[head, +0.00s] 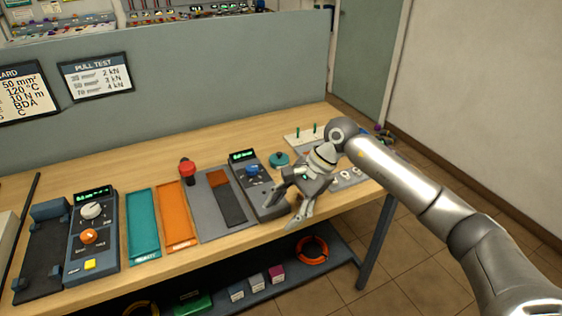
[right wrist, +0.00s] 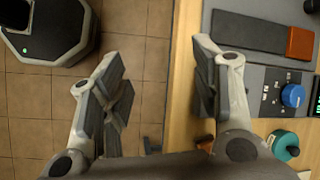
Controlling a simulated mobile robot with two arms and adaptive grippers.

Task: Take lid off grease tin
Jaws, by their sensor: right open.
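A small round teal tin (head: 280,159) with a dark knob on top, which looks like the grease tin, stands on the bench behind my right gripper. It also shows at the lower right of the right wrist view (right wrist: 284,143); its lid appears to be on. My right gripper (head: 284,206) is open and empty, above the bench's front edge and in front of the tin. In the right wrist view its spread fingers (right wrist: 158,78) have floor and bench edge between them, and the tin lies outside them to the right. My left gripper is not in view.
A dark device with a blue knob (head: 253,170) stands left of the tin. A grey panel (head: 204,205), an orange tray (head: 175,228) and a teal tray (head: 143,236) lie further left. A white board with green pegs (head: 301,139) is behind. A low partition (head: 230,75) borders the bench.

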